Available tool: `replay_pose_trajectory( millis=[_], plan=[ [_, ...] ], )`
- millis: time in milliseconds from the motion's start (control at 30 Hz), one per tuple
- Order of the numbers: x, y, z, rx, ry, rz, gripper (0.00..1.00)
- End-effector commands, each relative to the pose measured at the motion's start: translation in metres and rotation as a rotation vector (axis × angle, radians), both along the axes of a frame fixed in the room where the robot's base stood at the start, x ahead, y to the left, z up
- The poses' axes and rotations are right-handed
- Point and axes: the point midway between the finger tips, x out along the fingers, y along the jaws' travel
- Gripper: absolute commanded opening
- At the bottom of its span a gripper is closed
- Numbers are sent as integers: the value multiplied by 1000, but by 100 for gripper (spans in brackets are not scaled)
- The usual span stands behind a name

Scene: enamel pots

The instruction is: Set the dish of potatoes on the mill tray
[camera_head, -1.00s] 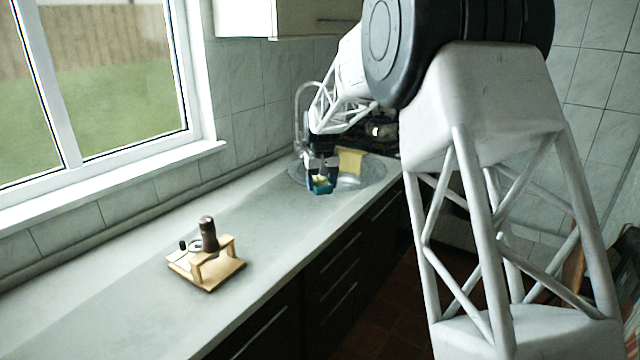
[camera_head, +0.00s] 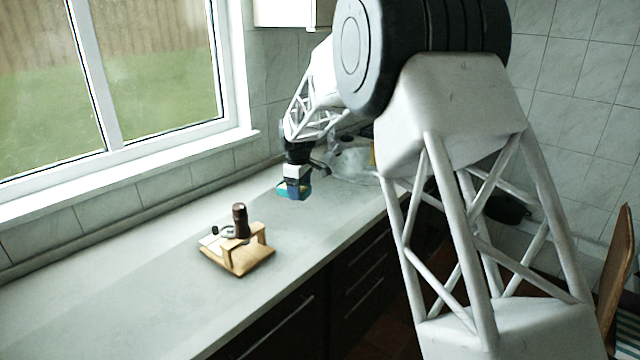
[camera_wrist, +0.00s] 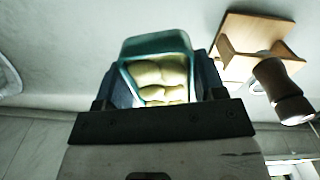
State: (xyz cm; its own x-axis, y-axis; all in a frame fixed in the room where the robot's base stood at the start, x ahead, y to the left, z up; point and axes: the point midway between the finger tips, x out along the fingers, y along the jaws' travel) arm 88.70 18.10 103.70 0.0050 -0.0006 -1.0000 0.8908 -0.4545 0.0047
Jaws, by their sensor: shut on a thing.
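The teal dish of potatoes (camera_wrist: 128,47) is held in my gripper (camera_head: 293,190), with pale yellow potatoes (camera_wrist: 160,78) inside it. In the wrist view the gripper fingers close on the dish from both sides. In the head view the dish (camera_head: 307,188) is small and partly hidden by the gripper, above the counter. The wooden mill tray (camera_head: 240,266) stands on the counter to the left of and nearer than the gripper. It carries a dark brown mill (camera_head: 240,222), which also shows in the wrist view (camera_wrist: 276,85). The dish and tray are apart.
The pale counter (camera_head: 130,290) is mostly clear around the tray. A sink area (camera_head: 350,160) lies behind and to the right of my gripper. The tiled wall and window (camera_head: 150,70) bound the left, and the counter's front edge drops to dark drawers (camera_head: 350,270).

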Motion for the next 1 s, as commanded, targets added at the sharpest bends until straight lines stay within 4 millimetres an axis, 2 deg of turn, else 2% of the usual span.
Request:
replay_pose_trajectory(
  millis=[100,600,800,1000],
  plan=[
    [-2,29,-7,-1,0,159,33],
    [-18,143,-38,-5,-4,835,33],
    [-26,178,-48,-6,-3,1048,33],
    [-34,202,-60,-5,-1,1206,33]
  ],
)
